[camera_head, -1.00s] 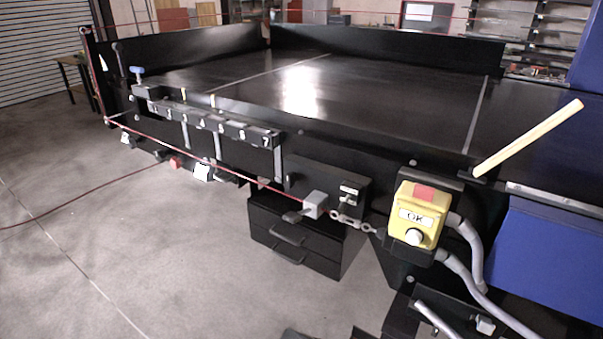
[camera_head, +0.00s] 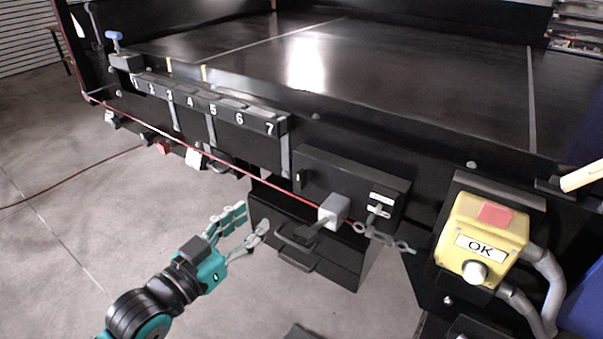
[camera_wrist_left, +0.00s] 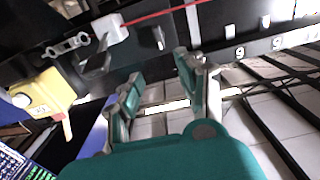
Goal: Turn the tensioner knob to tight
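Which part is the tensioner knob I cannot tell for sure. My left gripper (camera_head: 253,217) is open and empty, left of and apart from the handle. My right gripper is not in view.
A yellow OK button box (camera_head: 482,240) stands at right, with grey hoses. A metal link chain (camera_head: 382,237) joins the cord's right end. A numbered rail (camera_head: 215,105) runs along the conveyor side. Black drawers (camera_head: 315,255) stand below. Floor at left is clear.

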